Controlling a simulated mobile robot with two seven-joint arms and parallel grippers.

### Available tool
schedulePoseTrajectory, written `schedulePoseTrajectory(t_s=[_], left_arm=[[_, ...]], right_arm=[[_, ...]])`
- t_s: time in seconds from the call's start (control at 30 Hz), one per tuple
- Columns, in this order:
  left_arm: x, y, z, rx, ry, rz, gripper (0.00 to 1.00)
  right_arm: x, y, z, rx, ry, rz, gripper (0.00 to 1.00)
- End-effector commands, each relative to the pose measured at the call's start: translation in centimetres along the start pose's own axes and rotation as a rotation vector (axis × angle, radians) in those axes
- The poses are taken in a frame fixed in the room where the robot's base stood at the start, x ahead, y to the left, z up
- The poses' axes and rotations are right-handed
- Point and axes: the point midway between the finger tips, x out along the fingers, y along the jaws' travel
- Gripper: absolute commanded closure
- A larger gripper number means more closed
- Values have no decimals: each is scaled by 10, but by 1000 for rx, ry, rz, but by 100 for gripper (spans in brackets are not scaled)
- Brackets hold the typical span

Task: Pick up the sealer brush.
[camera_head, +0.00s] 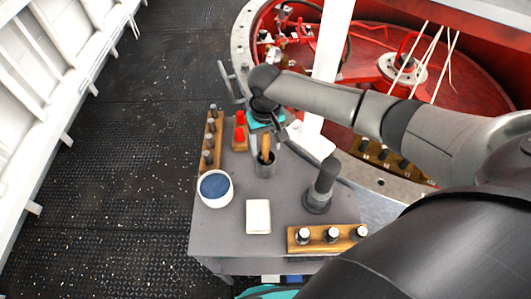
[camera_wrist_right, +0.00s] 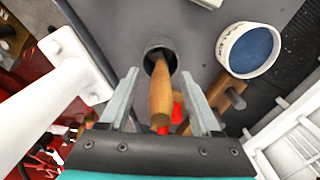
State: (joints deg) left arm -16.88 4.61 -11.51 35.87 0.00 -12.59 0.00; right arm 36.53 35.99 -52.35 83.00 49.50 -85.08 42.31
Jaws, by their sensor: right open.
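The sealer brush appears to be the tool with the wooden handle (camera_head: 265,146) standing in a dark cup (camera_head: 265,168) on the grey table. Its lower end is hidden inside the cup. In the right wrist view the handle (camera_wrist_right: 161,95) points up between the fingers, with the cup (camera_wrist_right: 154,48) beyond the fingertips. My right gripper (camera_wrist_right: 160,76) is open, one finger on each side of the handle, with visible gaps. In the head view my right gripper (camera_head: 268,138) is above the cup. My left gripper is not in view.
A white bowl of blue (camera_head: 215,186), a white block (camera_head: 258,217) and a dark upright cylinder (camera_head: 320,187) stand on the table (camera_head: 229,225). Wooden racks (camera_head: 206,160) (camera_head: 336,246) line its edges. A red item (camera_head: 240,133) is behind the cup. A white post (camera_head: 333,40) rises behind.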

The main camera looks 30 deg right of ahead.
Motion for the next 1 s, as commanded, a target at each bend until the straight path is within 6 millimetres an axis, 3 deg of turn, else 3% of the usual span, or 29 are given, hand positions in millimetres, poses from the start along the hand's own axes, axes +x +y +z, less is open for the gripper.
schedulePoseTrajectory(t_s=[0.1, 0.33, 0.9, 1.0], left_arm=[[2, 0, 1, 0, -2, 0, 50], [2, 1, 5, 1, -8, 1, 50], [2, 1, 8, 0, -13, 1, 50], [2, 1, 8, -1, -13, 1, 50]], right_arm=[[10, 0, 0, 0, 0, 0, 35], [11, 0, 0, -1, 1, 1, 35], [11, 0, 0, -1, 1, 1, 98], [11, 0, 0, -1, 1, 1, 100]])
